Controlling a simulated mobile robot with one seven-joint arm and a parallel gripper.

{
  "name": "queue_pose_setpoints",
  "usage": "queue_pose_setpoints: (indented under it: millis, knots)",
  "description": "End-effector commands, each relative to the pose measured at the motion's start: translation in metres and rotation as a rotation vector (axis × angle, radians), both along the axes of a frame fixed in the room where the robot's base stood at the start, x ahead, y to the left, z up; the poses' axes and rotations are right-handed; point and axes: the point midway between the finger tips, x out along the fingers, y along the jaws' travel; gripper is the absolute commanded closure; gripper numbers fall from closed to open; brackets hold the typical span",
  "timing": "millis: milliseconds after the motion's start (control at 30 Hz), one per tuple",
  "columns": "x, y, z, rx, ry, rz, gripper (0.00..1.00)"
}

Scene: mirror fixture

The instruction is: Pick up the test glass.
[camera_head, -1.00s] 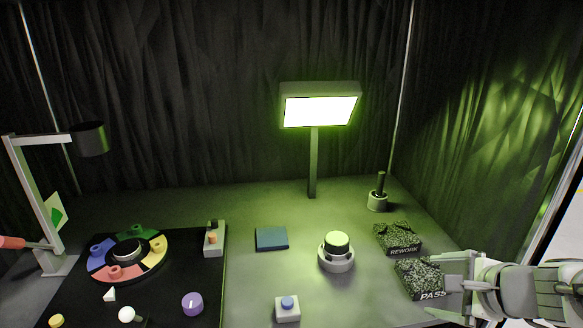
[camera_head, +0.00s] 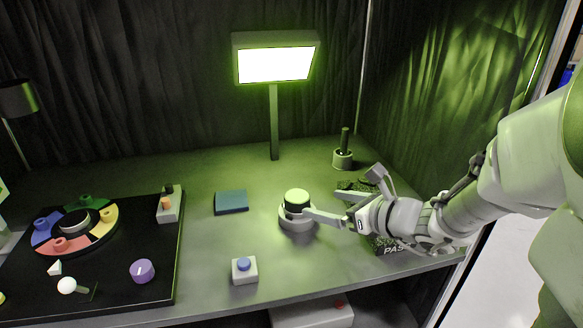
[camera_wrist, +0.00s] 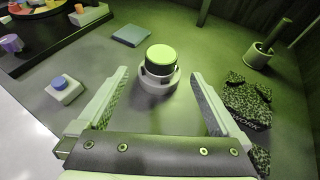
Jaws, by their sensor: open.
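The thing I take to be the test glass (camera_head: 297,199) is a short dark cylinder with a pale green top. It sits upright in a light grey round holder (camera_head: 297,221) on the table. In the wrist view the glass (camera_wrist: 160,57) and its holder (camera_wrist: 158,83) appear beyond and between my fingertips. My gripper (camera_head: 342,194) is open and empty, to the right of the glass in the head view. One finger reaches close to the holder's right side; I cannot tell whether it touches. The wrist view shows both fingers (camera_wrist: 160,74) spread wide.
A lit lamp panel (camera_head: 275,65) stands on a post behind. Two speckled trays, one marked PASS (camera_head: 393,247) and one marked REWORK (camera_wrist: 248,100), lie near my gripper. A button box (camera_head: 244,270), a blue pad (camera_head: 231,202) and a cup with a dark handle (camera_head: 343,157) stand around.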

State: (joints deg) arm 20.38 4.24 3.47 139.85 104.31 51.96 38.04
Motion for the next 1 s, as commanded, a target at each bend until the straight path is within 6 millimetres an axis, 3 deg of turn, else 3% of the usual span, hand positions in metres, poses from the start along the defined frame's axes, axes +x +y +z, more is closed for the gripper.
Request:
queue_pose_setpoints:
  millis: [233, 467, 800, 1000]
  knots:
    - [0.035, 0.029, -0.021, -0.001, 0.0, 0.004, 0.0]
    - [0.047, 0.038, -0.025, -0.002, 0.0, 0.001, 0.0]
    - [0.081, 0.063, -0.04, -0.003, -0.001, 0.002, 0.0]
    - [0.085, 0.065, -0.041, -0.002, -0.001, 0.0, 0.0]
